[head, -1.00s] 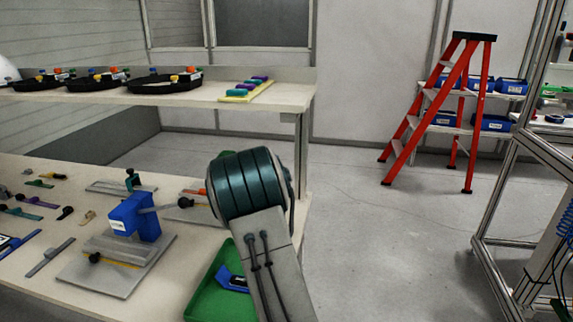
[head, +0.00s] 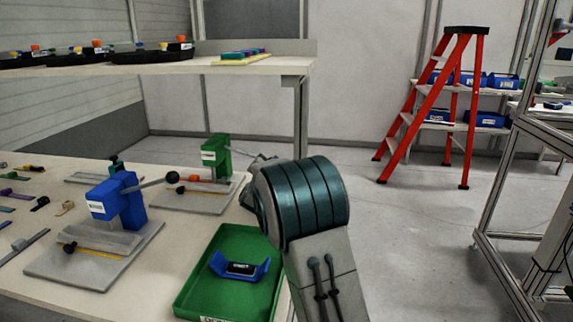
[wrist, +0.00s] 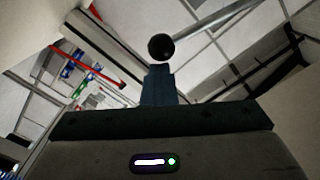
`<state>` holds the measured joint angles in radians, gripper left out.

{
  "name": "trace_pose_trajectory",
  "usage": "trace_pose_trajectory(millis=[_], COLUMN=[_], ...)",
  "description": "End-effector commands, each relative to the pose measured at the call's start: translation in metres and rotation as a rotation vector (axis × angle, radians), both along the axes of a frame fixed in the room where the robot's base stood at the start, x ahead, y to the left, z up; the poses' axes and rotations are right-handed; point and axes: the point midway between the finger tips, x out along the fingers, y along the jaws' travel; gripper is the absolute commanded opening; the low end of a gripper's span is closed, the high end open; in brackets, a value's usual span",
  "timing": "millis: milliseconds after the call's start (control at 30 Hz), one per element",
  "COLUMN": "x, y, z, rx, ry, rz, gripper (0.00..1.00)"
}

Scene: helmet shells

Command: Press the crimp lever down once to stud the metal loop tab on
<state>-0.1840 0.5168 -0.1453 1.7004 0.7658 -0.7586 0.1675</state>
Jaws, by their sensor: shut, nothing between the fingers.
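A blue press (head: 122,200) stands on a grey base at the left; its lever rises right to a black ball knob (head: 172,177). A green press (head: 215,157) stands behind it. The green press's lever (head: 258,158) runs right until my arm hides its end. In the head view my gripper is hidden behind my arm. In the wrist view my gripper (wrist: 158,72) is shut and empty, with a black ball on a rod (wrist: 161,47) just past the fingertips. I cannot tell whether they touch. I cannot make out the metal loop tab.
A green tray (head: 196,272) holding a blue part (head: 240,267) lies at the table's right front, close to my arm. A shelf (head: 250,66) with black trays runs above the table. A red ladder (head: 430,110) stands on the floor behind.

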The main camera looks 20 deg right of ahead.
Motion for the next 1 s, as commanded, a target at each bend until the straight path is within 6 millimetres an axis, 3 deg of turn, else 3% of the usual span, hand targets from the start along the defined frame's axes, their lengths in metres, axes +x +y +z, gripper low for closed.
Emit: trace_pose_trajectory(millis=[500, 667, 867, 1000], x=[0.001, -0.002, -0.016, -0.045], y=[0.008, 0.003, -0.018, -0.003], z=[-0.005, 0.003, 0.035, 0.031], rx=[0.008, 0.008, 0.009, 0.008], ry=[0.007, 0.005, -0.002, -0.001], rz=[0.013, 0.012, 0.003, 0.003], gripper=[0.00, 0.00, 0.00, 0.00])
